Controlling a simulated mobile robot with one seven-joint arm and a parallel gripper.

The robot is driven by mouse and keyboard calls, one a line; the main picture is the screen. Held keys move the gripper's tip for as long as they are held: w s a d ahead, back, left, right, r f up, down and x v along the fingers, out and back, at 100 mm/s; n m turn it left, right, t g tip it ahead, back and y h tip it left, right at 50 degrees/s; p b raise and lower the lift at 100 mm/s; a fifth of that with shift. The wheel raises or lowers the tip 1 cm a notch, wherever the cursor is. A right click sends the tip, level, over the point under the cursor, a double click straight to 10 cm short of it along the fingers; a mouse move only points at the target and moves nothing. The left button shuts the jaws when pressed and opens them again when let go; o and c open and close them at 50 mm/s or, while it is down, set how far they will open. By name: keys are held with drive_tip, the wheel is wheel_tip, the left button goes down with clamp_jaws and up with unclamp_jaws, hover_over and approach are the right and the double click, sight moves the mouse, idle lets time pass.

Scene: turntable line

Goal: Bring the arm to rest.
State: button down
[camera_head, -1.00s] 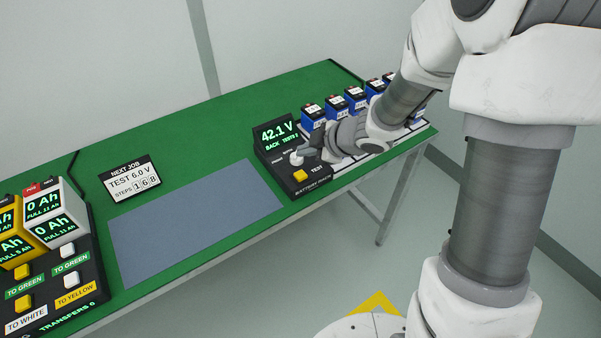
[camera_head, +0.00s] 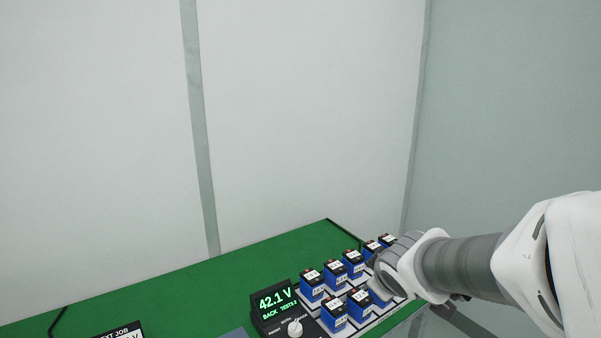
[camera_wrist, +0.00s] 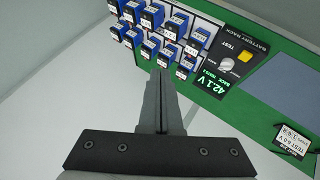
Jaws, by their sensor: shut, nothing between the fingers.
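My gripper (camera_wrist: 162,80) is shut and empty in the wrist view, its fingers pressed together. It hangs above the battery rack, with blue batteries (camera_wrist: 172,31) beyond the fingertips. In the head view my arm comes in from the right. My wrist is over the right part of the rack and hides some batteries there; the fingertips cannot be made out in that view.
The rack's display (camera_head: 276,303) reads 42.1 V, beside a white knob (camera_head: 295,328). Blue batteries (camera_head: 312,285) stand in rows on the green table (camera_head: 190,299). A yellow TEST button (camera_wrist: 244,56) and a job card (camera_wrist: 292,140) show in the wrist view. Pale walls stand behind.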

drive_tip(key=s+r+m+g, duration=0.1)
drive_tip(key=s+m, duration=0.3)
drive_tip(key=s, duration=0.6)
drive_tip(key=s+a+r+m+g+y+p, duration=0.1)
drive_tip(key=s+r+m, duration=0.3)
drive_tip(key=s, duration=0.6)
drive_tip(key=shift+r+g+p, duration=0.15)
drive_tip(key=shift+g+p, duration=0.15)
drive_tip(key=shift+g, duration=0.5)
drive_tip(key=shift+s+a, duration=0.1)
